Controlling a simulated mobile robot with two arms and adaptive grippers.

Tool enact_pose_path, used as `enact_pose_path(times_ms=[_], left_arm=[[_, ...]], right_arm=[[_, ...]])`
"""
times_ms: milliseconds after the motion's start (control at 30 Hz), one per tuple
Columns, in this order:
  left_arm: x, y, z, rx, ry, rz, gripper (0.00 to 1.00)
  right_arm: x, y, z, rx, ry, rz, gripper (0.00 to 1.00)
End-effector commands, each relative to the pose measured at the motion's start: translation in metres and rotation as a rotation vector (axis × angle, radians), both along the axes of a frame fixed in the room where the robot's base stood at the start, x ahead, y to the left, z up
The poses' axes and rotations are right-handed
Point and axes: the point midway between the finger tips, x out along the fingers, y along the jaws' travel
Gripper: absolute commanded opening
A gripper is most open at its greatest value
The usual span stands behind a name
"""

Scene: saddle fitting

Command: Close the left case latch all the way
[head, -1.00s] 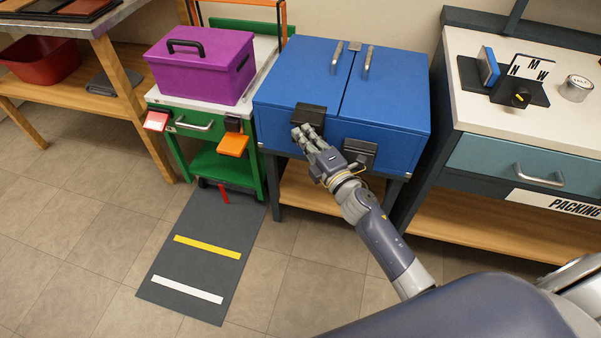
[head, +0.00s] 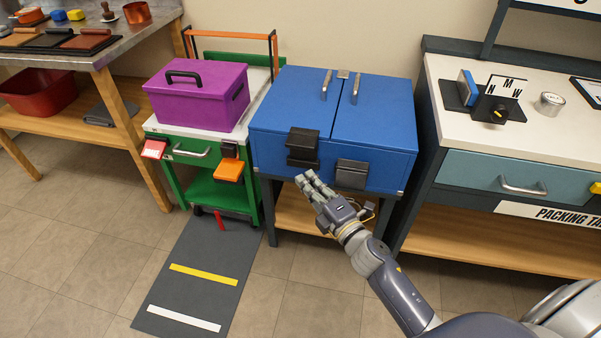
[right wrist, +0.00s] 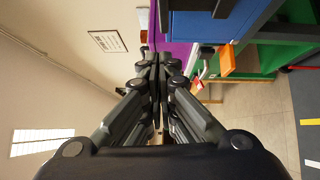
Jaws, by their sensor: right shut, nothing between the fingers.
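The blue case (head: 378,106) stands on its stand with two lids shut. The left case latch (head: 303,145) is black and sits higher on the front than the other latch. Its upper plate stands out at the lid edge, with a dark lower piece below it, so it does not look flat against the case. The right case latch (head: 351,174) hangs lower on the front. My right gripper (head: 307,181) is shut and empty, just below the left latch, with a small gap in the picture. Its shut fingers also show in the right wrist view (right wrist: 160,55). My left gripper is out of view.
A purple box (head: 190,102) stands on a green cart (head: 172,183) left of the case. An orange flap (head: 229,171) juts from the cart near the case. A packing table (head: 500,130) stands close on the right. The floor in front (head: 300,280) is open.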

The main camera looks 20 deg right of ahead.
Motion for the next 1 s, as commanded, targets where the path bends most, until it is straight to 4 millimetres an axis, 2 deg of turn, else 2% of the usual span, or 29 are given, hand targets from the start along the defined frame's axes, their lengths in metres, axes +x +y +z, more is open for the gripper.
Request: enact_pose_path(times_ms=[100,333,1000], left_arm=[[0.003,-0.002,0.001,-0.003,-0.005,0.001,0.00],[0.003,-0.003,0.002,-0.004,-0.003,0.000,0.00],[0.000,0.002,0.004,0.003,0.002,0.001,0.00]], right_arm=[[-0.019,-0.003,-0.001,0.000,0.002,0.000,0.00],[-0.038,-0.007,-0.001,0.001,0.001,0.000,0.00],[-0.040,-0.009,0.000,0.012,0.006,-0.011,0.00]])
